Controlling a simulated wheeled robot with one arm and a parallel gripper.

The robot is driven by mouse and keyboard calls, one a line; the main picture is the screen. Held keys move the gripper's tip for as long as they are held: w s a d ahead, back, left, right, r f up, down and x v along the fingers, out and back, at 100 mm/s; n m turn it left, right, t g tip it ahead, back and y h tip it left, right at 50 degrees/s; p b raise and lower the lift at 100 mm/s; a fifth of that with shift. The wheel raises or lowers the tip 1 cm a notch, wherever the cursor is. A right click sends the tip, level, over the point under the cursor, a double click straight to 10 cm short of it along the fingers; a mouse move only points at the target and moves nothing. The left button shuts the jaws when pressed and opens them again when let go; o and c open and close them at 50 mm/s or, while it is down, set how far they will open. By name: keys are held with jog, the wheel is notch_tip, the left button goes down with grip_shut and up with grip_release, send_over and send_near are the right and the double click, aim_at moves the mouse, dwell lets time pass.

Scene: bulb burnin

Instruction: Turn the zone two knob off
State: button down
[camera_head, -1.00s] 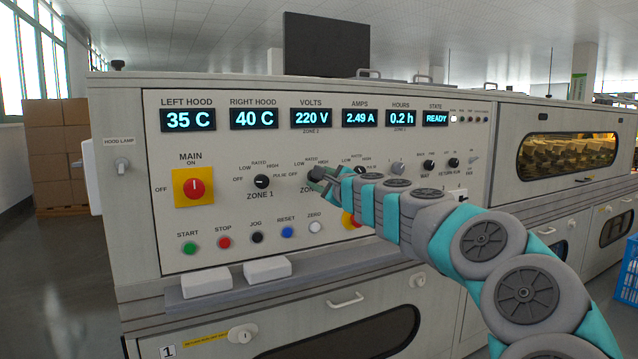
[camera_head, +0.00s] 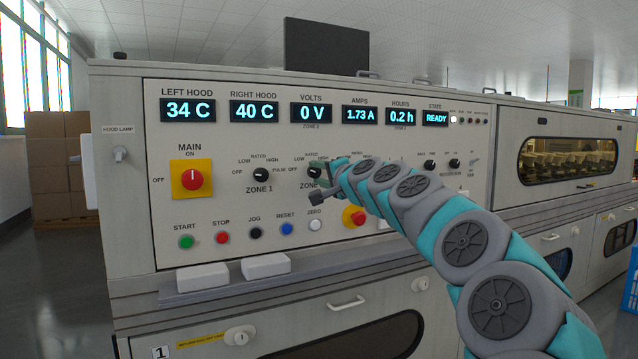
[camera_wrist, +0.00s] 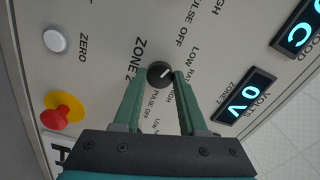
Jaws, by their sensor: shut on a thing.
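The zone two knob (camera_head: 314,171) is a round black knob on the pale control panel, partly covered by my gripper in the head view. In the wrist view the knob (camera_wrist: 159,73) sits between my fingertips, and its white mark points up and right, toward the OFF and LOW lettering. My gripper (camera_wrist: 158,77) is shut on the knob, with one green finger on each side. The head view shows my gripper (camera_head: 317,183) turned at the panel. The zone 2 volts display (camera_head: 311,112) reads 0 V.
The zone one knob (camera_head: 261,174) is close on the left. A red and yellow button (camera_head: 354,216) lies just below my arm, and a white ZERO button (camera_head: 315,225) below the gripper. The red main switch (camera_head: 192,180) is farther left.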

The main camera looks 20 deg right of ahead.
jog(key=shift+f+n+b, duration=0.15)
jog(key=shift+n+b, duration=0.45)
jog(key=shift+n, duration=0.3)
jog(key=shift+c, duration=2.2)
grip_release()
jog(key=shift+s, duration=0.1)
jog(key=shift+s+d+r, duration=0.1)
jog(key=shift+s+r, duration=0.1)
jog(key=shift+s, duration=0.4)
jog(key=s, duration=0.6)
jog(key=shift+s, duration=0.2)
